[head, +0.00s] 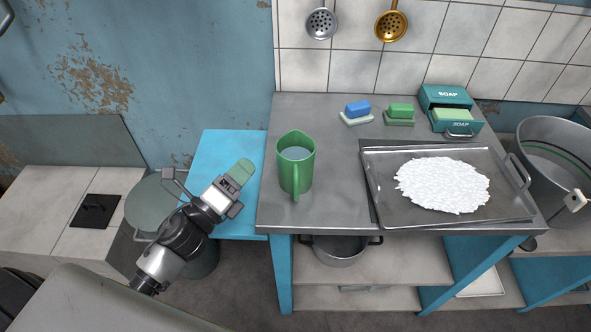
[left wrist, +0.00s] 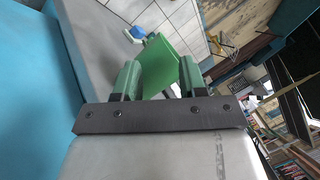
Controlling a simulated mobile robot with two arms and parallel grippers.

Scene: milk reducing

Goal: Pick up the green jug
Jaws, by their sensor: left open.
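The green jug (head: 296,168) stands upright on the left part of the grey metal table, with its handle toward me. It looks empty or holds something pale; I cannot tell which. My left gripper (head: 241,171) is beside the table's left edge, to the left of the jug and apart from it. In the left wrist view the jug (left wrist: 170,65) shows ahead, beyond and between the two green fingertips of the open gripper (left wrist: 158,78). Nothing is held. My right gripper is not in view.
A metal tray (head: 377,207) with a white granular heap (head: 443,185) lies right of the jug on the table (head: 335,215). Blue (head: 358,110) and green (head: 401,111) sponges or soaps and soap boxes (head: 446,98) stand behind. A large pot (head: 553,135) is far right.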

